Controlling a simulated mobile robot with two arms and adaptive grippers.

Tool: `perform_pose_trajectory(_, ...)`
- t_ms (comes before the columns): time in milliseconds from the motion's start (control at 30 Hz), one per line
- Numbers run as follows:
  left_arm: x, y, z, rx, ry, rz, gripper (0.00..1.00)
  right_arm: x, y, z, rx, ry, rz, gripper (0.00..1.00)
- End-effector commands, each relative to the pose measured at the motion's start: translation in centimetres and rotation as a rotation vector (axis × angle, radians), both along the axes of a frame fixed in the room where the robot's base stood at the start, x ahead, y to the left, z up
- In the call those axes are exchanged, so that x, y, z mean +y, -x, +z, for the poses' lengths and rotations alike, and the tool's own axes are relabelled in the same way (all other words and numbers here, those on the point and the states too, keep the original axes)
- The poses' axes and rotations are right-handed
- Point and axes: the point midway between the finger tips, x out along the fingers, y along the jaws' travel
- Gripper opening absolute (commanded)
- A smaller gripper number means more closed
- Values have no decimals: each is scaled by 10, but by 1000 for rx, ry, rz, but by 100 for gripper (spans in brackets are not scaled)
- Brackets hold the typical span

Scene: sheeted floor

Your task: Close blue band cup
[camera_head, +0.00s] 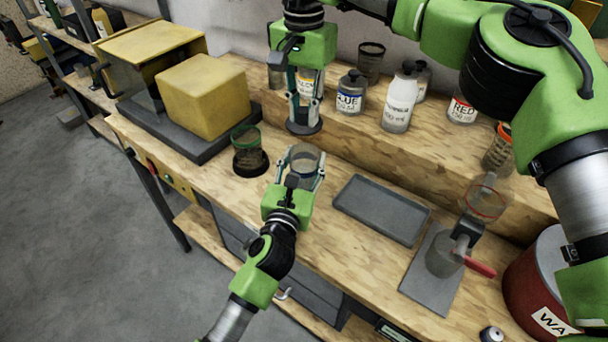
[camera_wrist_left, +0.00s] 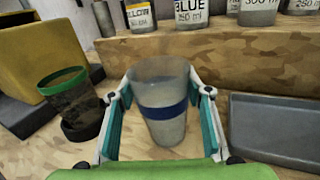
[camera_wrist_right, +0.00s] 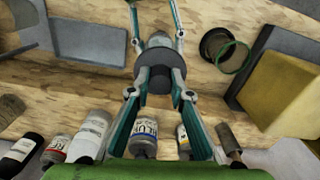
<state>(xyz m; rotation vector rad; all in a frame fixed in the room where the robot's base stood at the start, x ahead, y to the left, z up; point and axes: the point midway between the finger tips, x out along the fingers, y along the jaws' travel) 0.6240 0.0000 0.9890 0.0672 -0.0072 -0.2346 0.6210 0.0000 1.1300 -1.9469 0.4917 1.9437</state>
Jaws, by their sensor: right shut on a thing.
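The blue band cup (camera_head: 304,160) is a clear, open-topped cup that stands on the bench. In the left wrist view the blue band cup (camera_wrist_left: 162,100) shows its dark blue band. My left gripper (camera_head: 305,180) has its fingers spread around the cup, with a small gap visible on the left side. My right gripper (camera_head: 305,112) points down and is shut on a dark round lid (camera_wrist_right: 165,80). The lid is above the bench, behind the cup in the head view and apart from it.
A green-rimmed cup (camera_head: 247,148) stands in a dark ring at left, near a yellow box (camera_head: 203,95). A grey tray (camera_head: 382,208) lies to the right. Bottles, including one labelled BLUE (camera_head: 350,95), stand on the raised shelf behind. A red-handled clamp device (camera_head: 455,250) stands farther right.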

Motion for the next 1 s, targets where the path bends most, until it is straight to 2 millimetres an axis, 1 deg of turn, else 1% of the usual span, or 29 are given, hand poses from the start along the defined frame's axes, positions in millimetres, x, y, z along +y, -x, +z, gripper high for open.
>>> perform_pose_trajectory(167,0,0,0,0,0,0,7,0,0,-4,1,0,0,9)
perform_pose_trajectory(267,0,0,0,0,-1,0,7,0,1,-16,3,-1,1,9)
perform_pose_trajectory(400,0,0,0,0,-1,0,7,-1,1,-37,2,-2,1,9)
perform_pose_trajectory(500,0,0,0,0,-1,0,7,-1,1,-48,-1,-3,1,9)
perform_pose_trajectory(1000,0,0,0,0,-1,0,7,0,0,-49,-3,-3,0,9)
